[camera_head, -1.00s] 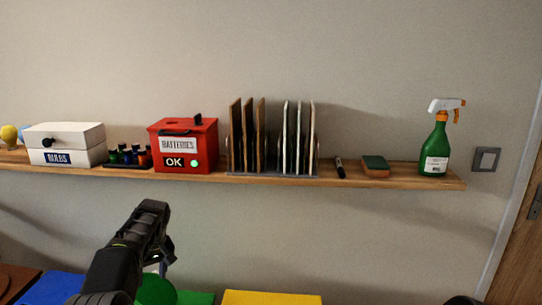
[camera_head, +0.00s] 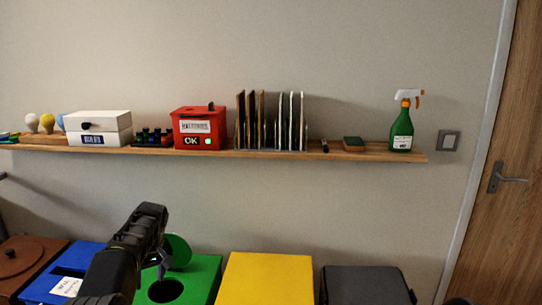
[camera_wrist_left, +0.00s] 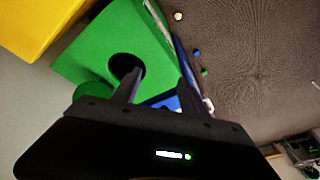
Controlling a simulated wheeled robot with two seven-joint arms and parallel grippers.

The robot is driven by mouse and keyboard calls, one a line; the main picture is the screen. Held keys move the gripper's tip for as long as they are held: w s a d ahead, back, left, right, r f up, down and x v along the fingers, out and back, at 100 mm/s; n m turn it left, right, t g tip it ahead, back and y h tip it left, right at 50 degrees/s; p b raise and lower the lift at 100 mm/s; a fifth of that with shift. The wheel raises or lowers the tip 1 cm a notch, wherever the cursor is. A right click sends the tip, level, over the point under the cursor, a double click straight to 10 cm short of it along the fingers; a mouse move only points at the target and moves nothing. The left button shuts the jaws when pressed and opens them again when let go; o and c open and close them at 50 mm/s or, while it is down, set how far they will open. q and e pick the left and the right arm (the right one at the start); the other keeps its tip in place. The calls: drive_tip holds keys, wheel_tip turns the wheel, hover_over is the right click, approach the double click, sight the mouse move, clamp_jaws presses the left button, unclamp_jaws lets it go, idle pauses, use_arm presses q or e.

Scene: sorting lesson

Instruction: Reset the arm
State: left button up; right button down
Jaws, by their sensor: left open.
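My left arm comes in from the bottom left of the head view. Its gripper (camera_head: 162,262) hangs in front of the green bin (camera_head: 207,275), with no object seen in it. In the left wrist view the two fingers (camera_wrist_left: 158,88) are spread apart and empty. The green bin with its round dark hole (camera_wrist_left: 85,50) lies beyond them. My right gripper does not show.
A yellow bin (camera_head: 268,275), dark grey bin (camera_head: 365,283), blue bin (camera_head: 42,285) and brown bin (camera_head: 20,262) line the wall. Above them a wooden shelf (camera_head: 340,155) holds a red batteries box (camera_head: 200,138), a white box (camera_head: 98,122) and a spray bottle (camera_head: 402,130).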

use_arm(q)
drive_tip(key=s+d+f+m+h, duration=0.1)
drive_tip(key=s+d+f, duration=0.3)
drive_tip(key=f, duration=0.4)
drive_tip(key=s+d+f+m+h, duration=0.2)
drive_tip(key=s+d+f, duration=0.25)
drive_tip(key=f, duration=0.35)
drive_tip(key=s+d+f+m+h, duration=0.1)
drive_tip(key=s+d+f, duration=0.35)
drive_tip(key=f, duration=0.45)
drive_tip(key=s+d+f+h, duration=0.1)
drive_tip(key=s+d, duration=0.4)
drive_tip(key=s, duration=0.4)
drive_tip(key=s+d+f+m+h, duration=0.1)
drive_tip(key=s+d, duration=0.3)
drive_tip(key=s, duration=0.6)
drive_tip(key=s+d+f+m+g+h, duration=0.1)
drive_tip(key=s+d, duration=0.4)
drive_tip(key=s, duration=0.5)
drive_tip(key=shift+s+d+f, duration=0.2)
drive_tip(key=shift+d+f, duration=0.1)
drive_tip(key=shift+f, duration=0.25)
